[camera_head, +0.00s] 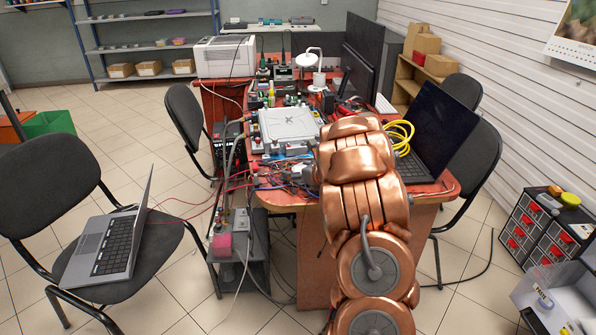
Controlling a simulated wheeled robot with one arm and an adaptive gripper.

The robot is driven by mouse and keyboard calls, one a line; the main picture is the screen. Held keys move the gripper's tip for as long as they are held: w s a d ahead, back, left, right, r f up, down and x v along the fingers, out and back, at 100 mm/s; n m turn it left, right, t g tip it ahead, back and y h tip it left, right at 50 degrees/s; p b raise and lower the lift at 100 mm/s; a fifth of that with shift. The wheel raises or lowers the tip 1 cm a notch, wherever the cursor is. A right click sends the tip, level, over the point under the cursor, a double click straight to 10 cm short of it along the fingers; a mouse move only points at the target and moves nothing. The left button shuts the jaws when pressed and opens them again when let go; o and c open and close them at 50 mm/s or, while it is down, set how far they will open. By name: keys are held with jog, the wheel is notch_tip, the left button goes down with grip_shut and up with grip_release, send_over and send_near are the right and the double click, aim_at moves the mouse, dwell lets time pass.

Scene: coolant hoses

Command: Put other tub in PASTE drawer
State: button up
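A small black drawer cabinet (547,232) with several red-handled drawers stands at the right edge. Its drawer labels are too small to read, so I cannot tell which is PASTE. A yellow round item (570,199), perhaps a tub, sits on its top, with a darker greenish item beside it. A small pale item with a yellow part (544,299) is in the whitish open bin at the lower right; I cannot tell if it is a tub. My copper arm reaches over the red table.
The red table (420,188) is crowded with a grey box, cables, monitors and an open laptop (437,130). Black chairs stand on both sides. A whitish bin (524,292) stands in front of the cabinet. Some tiled floor lies clear between table and cabinet, crossed by a black cable.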

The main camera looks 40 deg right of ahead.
jog(key=shift+r, duration=0.15)
jog(key=v, duration=1.1)
jog(key=shift+s+d, duration=0.1)
jog(key=shift+s, duration=0.05)
jog(key=shift+s+r, duration=0.15)
jog(key=shift+s, duration=0.15)
